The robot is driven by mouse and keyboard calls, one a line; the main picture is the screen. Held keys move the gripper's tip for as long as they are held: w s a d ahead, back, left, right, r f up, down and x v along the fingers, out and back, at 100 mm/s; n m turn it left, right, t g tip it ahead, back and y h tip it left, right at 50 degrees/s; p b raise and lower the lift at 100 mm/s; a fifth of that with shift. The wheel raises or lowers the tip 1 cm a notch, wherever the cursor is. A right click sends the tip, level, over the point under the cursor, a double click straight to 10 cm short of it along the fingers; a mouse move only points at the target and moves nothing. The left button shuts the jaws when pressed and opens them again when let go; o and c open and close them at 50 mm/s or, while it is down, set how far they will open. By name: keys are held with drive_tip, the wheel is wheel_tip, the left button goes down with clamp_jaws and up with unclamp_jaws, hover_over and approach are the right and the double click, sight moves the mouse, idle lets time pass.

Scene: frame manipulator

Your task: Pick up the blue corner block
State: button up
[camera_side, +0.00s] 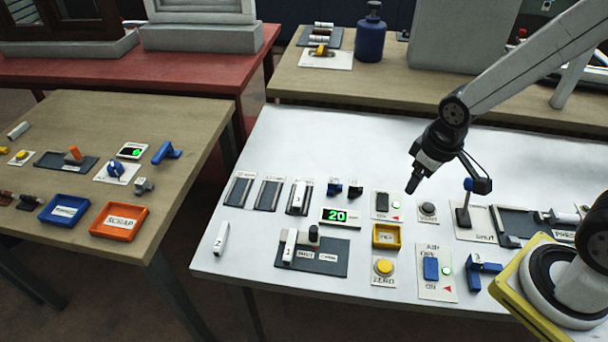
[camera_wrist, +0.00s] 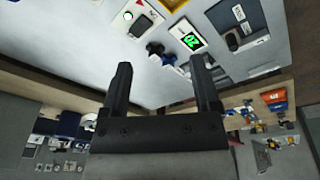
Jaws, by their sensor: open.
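A small blue corner block (camera_side: 335,188) sits on the white table behind the green-digit display, just left of a similar dark block (camera_side: 355,188). My gripper (camera_side: 413,187) hangs above the table, to the right of both blocks and clear of them. In the wrist view the fingers of my gripper (camera_wrist: 160,70) are apart with nothing held between them. The blue corner block (camera_wrist: 169,58) shows beyond the gap between the fingers, close to the dark block (camera_wrist: 154,48). The blocks' exact shapes are too small to tell.
The display (camera_side: 340,216) reads 20. A yellow tray (camera_side: 386,236), a switch plate (camera_side: 386,206) and a round knob (camera_side: 428,210) lie near my gripper. Dark slotted holders (camera_side: 269,195) stand left of the blocks. A larger blue bracket (camera_side: 480,268) is at the front right. The table's back is clear.

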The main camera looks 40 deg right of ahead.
drive_tip(key=n, duration=0.1)
drive_tip(key=n+t+h, duration=0.3)
drive_tip(key=n+h, duration=0.7)
drive_tip(key=n, duration=0.9)
hover_over(333, 183)
drive_tip(key=s, duration=0.7)
drive_tip(key=f, duration=0.8)
drive_tip(key=d+f, duration=0.1)
drive_tip(key=f, duration=0.4)
drive_tip(key=shift+w, duration=0.1)
drive_tip(key=w+a+f+n+t, duration=0.1)
drive_tip(key=w+a+n+t, duration=0.1)
drive_tip(key=w+a+f+n+t, duration=0.2)
drive_tip(key=shift+a+f+n, duration=0.2)
drive_tip(key=shift+a+n, duration=0.05)
drive_tip(key=shift+n, duration=0.15)
drive_tip(key=shift+w+d, duration=0.1)
drive_tip(key=shift+x, duration=1.25)
drive_tip(key=shift+f, duration=0.15)
drive_tip(key=shift+f+x, duration=0.1)
drive_tip(key=shift+x, duration=1.15)
drive_tip(key=shift+f+x, duration=0.15)
drive_tip(key=shift+x, duration=1.15)
